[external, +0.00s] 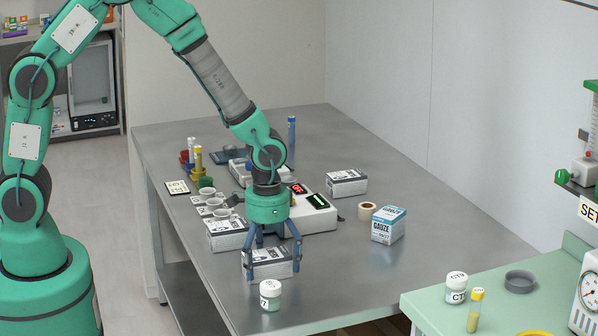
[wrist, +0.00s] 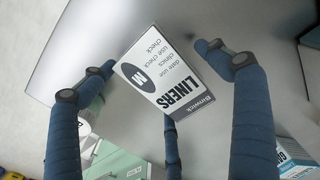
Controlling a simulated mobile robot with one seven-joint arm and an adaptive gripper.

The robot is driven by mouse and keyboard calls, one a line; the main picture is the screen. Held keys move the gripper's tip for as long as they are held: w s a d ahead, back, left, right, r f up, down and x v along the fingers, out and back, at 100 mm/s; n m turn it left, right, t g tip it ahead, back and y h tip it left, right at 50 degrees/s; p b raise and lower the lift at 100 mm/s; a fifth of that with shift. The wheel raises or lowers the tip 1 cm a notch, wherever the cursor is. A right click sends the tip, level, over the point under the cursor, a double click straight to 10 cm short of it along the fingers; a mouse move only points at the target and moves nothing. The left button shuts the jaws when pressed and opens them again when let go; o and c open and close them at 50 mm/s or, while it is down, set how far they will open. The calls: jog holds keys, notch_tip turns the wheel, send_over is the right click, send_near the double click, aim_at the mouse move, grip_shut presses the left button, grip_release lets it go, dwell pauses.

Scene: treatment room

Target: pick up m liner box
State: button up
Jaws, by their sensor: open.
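The M liner box (external: 270,264) is a white and grey carton on the metal table. Its top face, with "LINERS" and an M in a dark oval, shows in the wrist view (wrist: 168,75). My gripper (external: 272,260) is open, low over this box, with its blue fingers spread around it. In the wrist view, one finger is left of the box, one is close to its right edge, and another is partly hidden under it in the picture. I see no grip on the box.
A white jar (external: 270,295) stands in front of the box. A similar carton (external: 227,234) with cups is behind left, and another (external: 346,183) is farther back. A blue gauze box (external: 388,225) and tape roll (external: 367,211) are right. The table between is clear.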

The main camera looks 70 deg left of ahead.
aim_at(269, 256)
dwell(0.5)
jog(key=c, duration=1.4)
jog(key=shift+r, duration=0.15)
jog(key=shift+c, duration=0.2)
jog(key=shift+r+p, duration=0.3)
jog(key=shift+r, duration=0.25)
notch_tip(269, 256, up, 2)
jog(key=shift+r+p, duration=0.15)
jog(key=shift+p, duration=0.3)
jog(key=s+a+r+p, duration=0.1)
jog(key=s+a+p, duration=0.1)
jog(key=s, duration=1.4)
jog(key=shift+r, duration=0.15)
jog(key=shift+w+a, duration=0.1)
